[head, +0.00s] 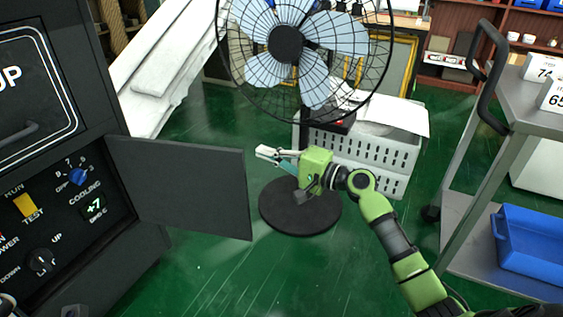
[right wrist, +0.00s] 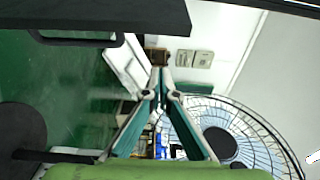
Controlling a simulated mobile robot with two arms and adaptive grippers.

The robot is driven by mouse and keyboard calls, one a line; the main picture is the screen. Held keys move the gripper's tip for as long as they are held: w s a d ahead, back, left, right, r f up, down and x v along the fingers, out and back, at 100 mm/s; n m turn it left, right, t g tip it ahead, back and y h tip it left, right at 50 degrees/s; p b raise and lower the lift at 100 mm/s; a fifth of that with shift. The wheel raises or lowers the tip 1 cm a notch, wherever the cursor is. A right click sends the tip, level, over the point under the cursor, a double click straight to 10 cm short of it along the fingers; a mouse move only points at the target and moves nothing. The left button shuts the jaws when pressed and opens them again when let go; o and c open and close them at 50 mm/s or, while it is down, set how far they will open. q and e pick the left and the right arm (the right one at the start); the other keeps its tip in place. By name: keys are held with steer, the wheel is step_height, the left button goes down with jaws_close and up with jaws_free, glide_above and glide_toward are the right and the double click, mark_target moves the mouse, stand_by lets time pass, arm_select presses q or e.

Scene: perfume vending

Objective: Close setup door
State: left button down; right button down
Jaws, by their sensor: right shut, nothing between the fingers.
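The setup door (head: 182,186) is a dark flat panel, standing open and sticking out to the right from the black machine (head: 85,130) at the left of the head view. Behind it the control panel (head: 62,222) with knobs and labels is uncovered. My right gripper (head: 262,152) is shut and empty, a short way right of the door's free edge and apart from it. In the right wrist view its fingers (right wrist: 160,80) meet at the tips. A dark panel edge (right wrist: 100,15) crosses the top of that view; I cannot tell if it is the door.
A standing fan (head: 285,45) with a round black base (head: 300,208) is close behind my right gripper. A grey crate (head: 365,150) stands behind it. A metal cart (head: 530,110) with a blue bin (head: 530,240) is at the right. Green floor in front of the door is clear.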

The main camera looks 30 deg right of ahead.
steer(key=shift+s+a, duration=0.35)
steer(key=shift+a, duration=0.6)
steer(key=shift+s+a, duration=0.3)
steer(key=shift+a, duration=0.6)
